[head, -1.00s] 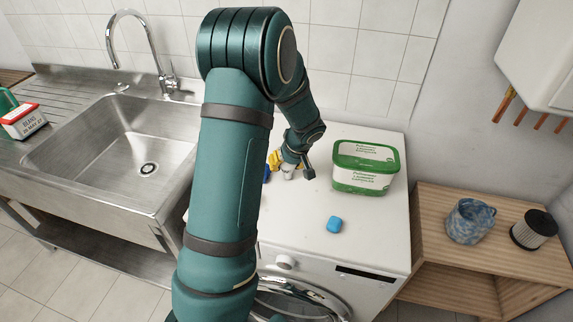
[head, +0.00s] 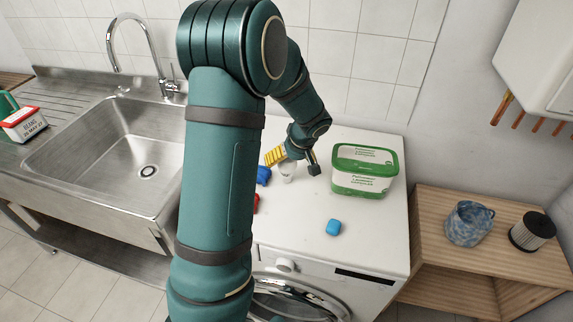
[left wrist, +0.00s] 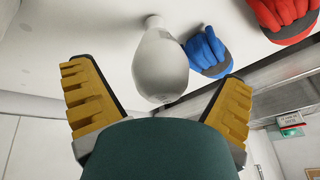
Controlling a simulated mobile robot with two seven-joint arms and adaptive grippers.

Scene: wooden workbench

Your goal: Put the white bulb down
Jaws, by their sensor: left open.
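The white bulb (head: 287,173) is on the white washing machine top (head: 300,220), left of the green-and-white tub. In the left wrist view the bulb (left wrist: 160,65) has its wide round end towards my gripper and its narrow end at the white surface. My left gripper (head: 295,160) is just behind and above the bulb in the head view. Its yellow-padded fingers, also in the left wrist view (left wrist: 158,105), are wide open, one on each side of the bulb's round end, with gaps to both. My right gripper is not in view.
A blue glove-like thing (left wrist: 207,52) and a red one (left wrist: 283,17) lie beside the bulb. A sink (head: 120,140) is left, a wooden shelf (head: 440,200) right.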

